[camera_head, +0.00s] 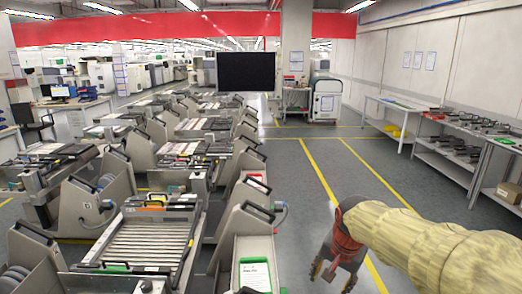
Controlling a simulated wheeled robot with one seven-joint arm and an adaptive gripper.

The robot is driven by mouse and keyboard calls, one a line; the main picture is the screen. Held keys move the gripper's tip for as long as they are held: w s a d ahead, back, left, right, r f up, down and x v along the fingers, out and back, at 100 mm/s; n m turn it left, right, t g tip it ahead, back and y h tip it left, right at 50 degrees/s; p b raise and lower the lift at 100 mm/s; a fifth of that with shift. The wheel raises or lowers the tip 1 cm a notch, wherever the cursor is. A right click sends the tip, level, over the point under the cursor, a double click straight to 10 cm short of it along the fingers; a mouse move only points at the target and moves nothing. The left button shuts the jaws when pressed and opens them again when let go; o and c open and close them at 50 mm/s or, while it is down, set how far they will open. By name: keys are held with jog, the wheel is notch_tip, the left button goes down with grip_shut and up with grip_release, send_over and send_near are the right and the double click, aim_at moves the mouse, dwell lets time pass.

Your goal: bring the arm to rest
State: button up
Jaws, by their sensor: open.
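My gripper (333,270) is at the lower right of the head view, at the end of my arm in its cream-coloured cover. It points downward over the grey floor with its yellow lines. Its fingers stand apart, and nothing shows between them. A red part joins the gripper to the covered arm. The gripper is apart from the nearest feeder trolley (145,238), to the right of it.
Feeder trolleys stand in rows on the left, with a grey bin holding a green-labelled item (255,276) near the gripper. A shelf bench (450,165) with parts lines the right wall. A black screen (246,71) hangs behind. The marked aisle (345,165) is clear.

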jog(key=s+r+n+t, duration=0.2)
jog(key=s+n, duration=0.5)
jog(key=s, duration=1.6)
jog(key=shift+s+d+r+p, duration=0.3)
jog(key=shift+r+p, duration=0.1)
jog(key=shift+r, duration=0.3)
